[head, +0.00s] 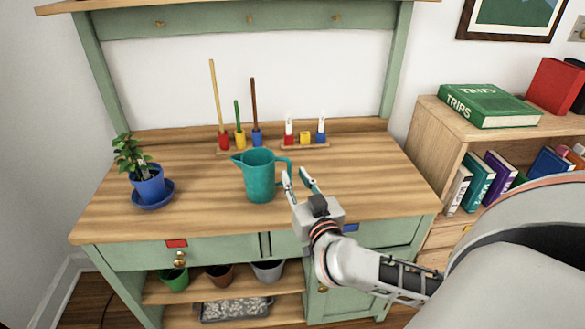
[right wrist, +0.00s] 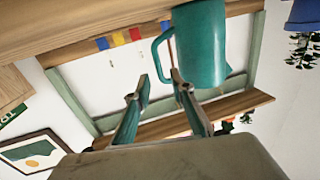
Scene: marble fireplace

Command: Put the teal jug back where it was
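The teal jug (head: 260,177) stands upright on the wooden bench top, its spout to the left and its handle to the right. My right gripper (head: 295,175) is open at the handle side of the jug, its fingers apart and pointing toward the handle. In the right wrist view the jug (right wrist: 204,45) appears upside down, and its handle reaches toward the space between the fingertips of my right gripper (right wrist: 160,76). I cannot tell whether a finger touches the handle. My left gripper is not in view.
A potted plant in a blue pot (head: 148,184) stands on the bench at left. Behind the jug are a rack with tall coloured sticks (head: 239,138) and a smaller rack (head: 305,138). The bench top (head: 210,215) is clear between plant and jug. A bookshelf (head: 440,130) stands at right.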

